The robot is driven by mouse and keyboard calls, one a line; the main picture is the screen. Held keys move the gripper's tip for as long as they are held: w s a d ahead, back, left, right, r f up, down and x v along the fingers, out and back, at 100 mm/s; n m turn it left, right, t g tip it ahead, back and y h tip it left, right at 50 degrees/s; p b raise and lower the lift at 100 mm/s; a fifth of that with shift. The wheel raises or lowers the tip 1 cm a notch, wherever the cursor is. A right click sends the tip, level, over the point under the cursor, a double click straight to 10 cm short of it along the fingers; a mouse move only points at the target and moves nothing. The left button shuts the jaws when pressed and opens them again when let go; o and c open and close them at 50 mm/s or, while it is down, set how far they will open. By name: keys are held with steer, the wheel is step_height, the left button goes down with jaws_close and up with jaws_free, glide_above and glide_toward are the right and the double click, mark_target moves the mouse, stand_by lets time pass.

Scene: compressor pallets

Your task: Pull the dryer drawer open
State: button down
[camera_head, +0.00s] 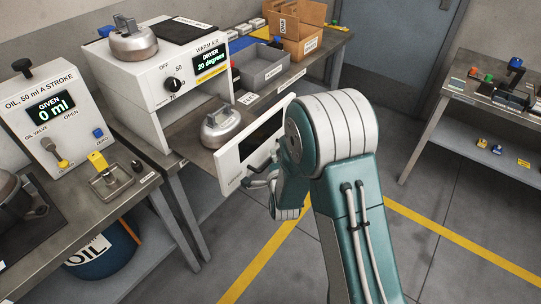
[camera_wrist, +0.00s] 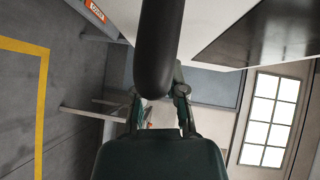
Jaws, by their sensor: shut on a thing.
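The white dryer (camera_head: 172,85) stands on the bench at the upper left, with a black knob and a display reading 20 degrees. Its white drawer front (camera_head: 232,160), with a dark window, stands well out from the dryer body. A grey, rounded metal part (camera_head: 222,129) sits between body and front. My gripper (camera_head: 262,182) is at the outer face of the drawer front, partly hidden by my arm. In the wrist view, the dark handle bar (camera_wrist: 160,45) runs between the fingers of my gripper (camera_wrist: 159,98), which is shut on it.
An oil dispenser (camera_head: 55,118) reading 0 ml stands at the left. A grey bin (camera_head: 262,72) and an open cardboard box (camera_head: 297,30) are on the bench behind the drawer. Another table (camera_head: 500,95) is at the right. The floor between is clear, with yellow lines.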

steer(key=shift+s+d+f, duration=0.15)
steer(key=shift+f, duration=0.1)
steer(key=c, duration=0.7)
jaws_free()
steer(key=shift+r, duration=0.1)
steer(key=s, duration=0.4)
steer(key=s+r, duration=0.1)
steer(key=s, duration=0.2)
steer(key=shift+d, duration=0.25)
